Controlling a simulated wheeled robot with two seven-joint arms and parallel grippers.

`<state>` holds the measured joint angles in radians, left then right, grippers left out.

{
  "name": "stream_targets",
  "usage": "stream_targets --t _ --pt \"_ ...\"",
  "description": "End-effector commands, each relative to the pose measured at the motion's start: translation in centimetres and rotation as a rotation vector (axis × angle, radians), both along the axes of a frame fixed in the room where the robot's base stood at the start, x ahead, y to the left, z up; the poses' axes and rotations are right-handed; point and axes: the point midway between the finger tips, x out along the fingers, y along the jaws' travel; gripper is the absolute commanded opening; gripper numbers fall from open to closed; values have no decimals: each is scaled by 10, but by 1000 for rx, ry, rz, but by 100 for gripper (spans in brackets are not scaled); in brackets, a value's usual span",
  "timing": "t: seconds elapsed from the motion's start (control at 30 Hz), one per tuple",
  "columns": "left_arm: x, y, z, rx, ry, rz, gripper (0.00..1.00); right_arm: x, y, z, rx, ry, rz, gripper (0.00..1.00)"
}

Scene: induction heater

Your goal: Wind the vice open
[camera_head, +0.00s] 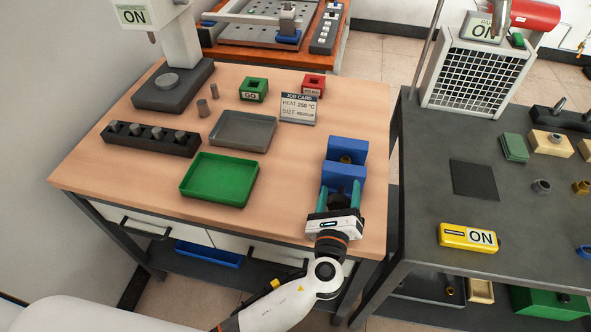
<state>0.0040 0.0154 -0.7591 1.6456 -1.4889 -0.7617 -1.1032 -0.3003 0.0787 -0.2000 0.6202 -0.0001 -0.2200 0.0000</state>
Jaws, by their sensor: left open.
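The blue vice (347,149) stands near the right edge of the wooden table. Its two blue blocks are apart, with a small brass-coloured piece (346,159) showing between them. I cannot tell whether the fingers touch the vice. The vice's handle is not visible; the gripper covers the near end. My right gripper is not in view.
A green tray (219,199), a grey tray (243,147), a job card (298,109) and green and red boxes (253,90) (313,86) are on the wooden table (290,185). A dark bench (430,205) with a yellow ON device (467,238) stands at right.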

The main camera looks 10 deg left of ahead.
Motion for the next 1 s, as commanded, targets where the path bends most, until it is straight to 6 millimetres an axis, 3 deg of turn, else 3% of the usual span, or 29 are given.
stream_targets --t 0.27,0.67,0.73,1.0 --pt "0 1 0 48 5 2 68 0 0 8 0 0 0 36" --pt "0 -2 7 599 3 1 68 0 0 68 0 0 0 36" --pt "-11 -3 -3 631 5 -1 68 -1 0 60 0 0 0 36" --pt "-62 -3 -4 622 4 -1 68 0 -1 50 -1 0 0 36"
